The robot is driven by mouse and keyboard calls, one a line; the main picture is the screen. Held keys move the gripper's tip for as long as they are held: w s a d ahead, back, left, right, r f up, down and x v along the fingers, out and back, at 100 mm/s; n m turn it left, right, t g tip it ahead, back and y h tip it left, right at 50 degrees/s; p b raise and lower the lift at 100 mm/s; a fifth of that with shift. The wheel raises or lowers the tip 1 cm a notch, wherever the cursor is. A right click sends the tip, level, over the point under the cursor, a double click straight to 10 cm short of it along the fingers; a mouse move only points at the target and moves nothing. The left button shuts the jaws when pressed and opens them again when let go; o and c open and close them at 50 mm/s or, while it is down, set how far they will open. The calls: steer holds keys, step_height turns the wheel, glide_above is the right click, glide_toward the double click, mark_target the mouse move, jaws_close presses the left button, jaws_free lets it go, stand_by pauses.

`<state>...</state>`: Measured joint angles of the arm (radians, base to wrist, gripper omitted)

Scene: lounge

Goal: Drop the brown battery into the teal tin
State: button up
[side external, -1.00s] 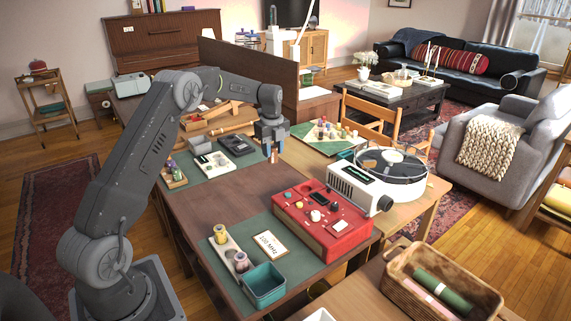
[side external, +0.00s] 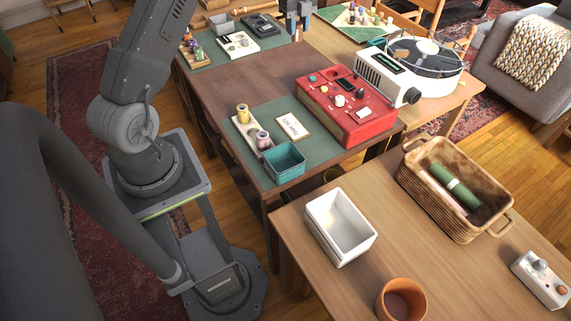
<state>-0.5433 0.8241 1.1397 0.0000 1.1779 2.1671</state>
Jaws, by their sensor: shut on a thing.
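The teal tin (side external: 284,172) is an open, square-sided box on the near green mat, close to the table's front corner. My gripper (side external: 297,34) is at the top edge of the side external view, beyond the red device and far from the tin. It is shut on a small, narrow brownish thing, taken as the brown battery, which shows faintly between and below the fingertips. Most of the battery is hidden by the fingers. The upper part of my gripper is cut off by the frame.
A tray with spools (side external: 247,133) stands left of the tin, with a white label card (side external: 293,126) behind it. A red control box (side external: 345,108) stands on the right. A white bin (side external: 340,226), wicker basket (side external: 455,187) and orange pot (side external: 401,299) are on the nearer table.

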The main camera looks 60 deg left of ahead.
steer(key=s+d+f, duration=0.2)
steer(key=s+d, duration=0.2)
steer(key=d, duration=0.4)
steer(key=s+d+f, duration=0.2)
steer(key=s+d, duration=0.2)
steer(key=d, duration=0.5)
steer(key=s+d+f, duration=0.1)
steer(key=s+d, duration=0.4)
steer(key=d, duration=0.3)
steer(key=s+d+f, duration=0.3)
steer(key=s+d, duration=0.3)
steer(key=s, duration=0.3)
steer(key=shift+w+a+f, duration=0.1)
steer(key=shift+w+f, duration=0.05)
steer(key=shift+f, duration=1.15)
steer(key=shift+w+a+f, duration=0.1)
steer(key=shift+f, duration=1.2)
steer(key=o, duration=1)
steer(key=shift+o, duration=0.2)
step_height(320, 180, up, 14)
